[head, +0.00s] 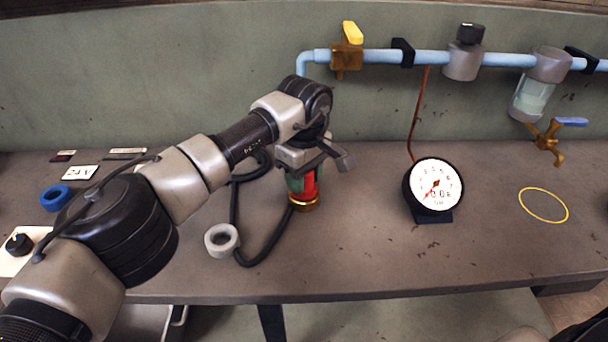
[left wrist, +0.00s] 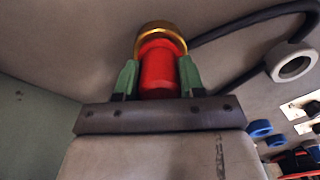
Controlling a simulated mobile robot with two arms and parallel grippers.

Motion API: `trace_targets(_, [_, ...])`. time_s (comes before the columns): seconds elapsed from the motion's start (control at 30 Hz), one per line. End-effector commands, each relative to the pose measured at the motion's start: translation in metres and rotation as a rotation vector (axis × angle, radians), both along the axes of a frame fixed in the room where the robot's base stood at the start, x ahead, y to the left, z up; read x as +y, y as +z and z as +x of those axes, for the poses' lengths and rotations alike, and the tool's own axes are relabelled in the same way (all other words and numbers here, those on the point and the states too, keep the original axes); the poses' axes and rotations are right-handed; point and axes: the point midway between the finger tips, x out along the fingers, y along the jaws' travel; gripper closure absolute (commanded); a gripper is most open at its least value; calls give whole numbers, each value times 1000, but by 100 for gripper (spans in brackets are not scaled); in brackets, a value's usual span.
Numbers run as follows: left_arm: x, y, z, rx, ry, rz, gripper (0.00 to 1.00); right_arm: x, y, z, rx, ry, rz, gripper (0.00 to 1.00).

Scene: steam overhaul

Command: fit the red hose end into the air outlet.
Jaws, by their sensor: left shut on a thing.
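My left gripper (head: 302,186) has green fingers and is shut on the red hose end (head: 309,183). The left wrist view shows the red body (left wrist: 158,68) between both fingers, with a brass collar at its far end. In the head view the hose end points down, brass part lowest, over the bench in front of the pipe; any gap to the bench top is hard to judge. A light-blue pipe (head: 375,56) runs along the back wall with a yellow-handled brass valve (head: 347,55). A blue-handled brass tap (head: 547,139) hangs at right. I cannot tell which fitting is the air outlet.
A black hose (head: 262,258) loops on the bench (head: 350,265) beside a grey ring (head: 222,240). A pressure gauge (head: 434,187) stands right of my gripper, with a copper tube rising to the pipe. A yellow ring (head: 543,205) lies farther right. A blue roll (head: 56,198) lies at left.

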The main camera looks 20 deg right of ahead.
Motion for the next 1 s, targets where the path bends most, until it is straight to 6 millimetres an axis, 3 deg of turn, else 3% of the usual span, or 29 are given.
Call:
trace_targets(0.07, [0, -3, 0, 0, 0, 0, 90, 0, -2, 0, 0, 0, 0, 57])
trace_targets(0.1, [0, -2, 0, 0, 0, -1, 58, 0, -2, 0, 0, 0, 0, 57])
trace_targets(0.3, [0, -2, 0, 0, 0, 0, 31, 0, -1, 0, 0, 0, 0, 57])
trace_targets(0.67, [0, 7, 1, -1, 1, 0, 31, 0, -2, 0, 0, 0, 0, 57])
trace_targets(1.0, [0, 72, 1, -5, 2, -1, 31, 0, -3, 0, 0, 0, 0, 57])
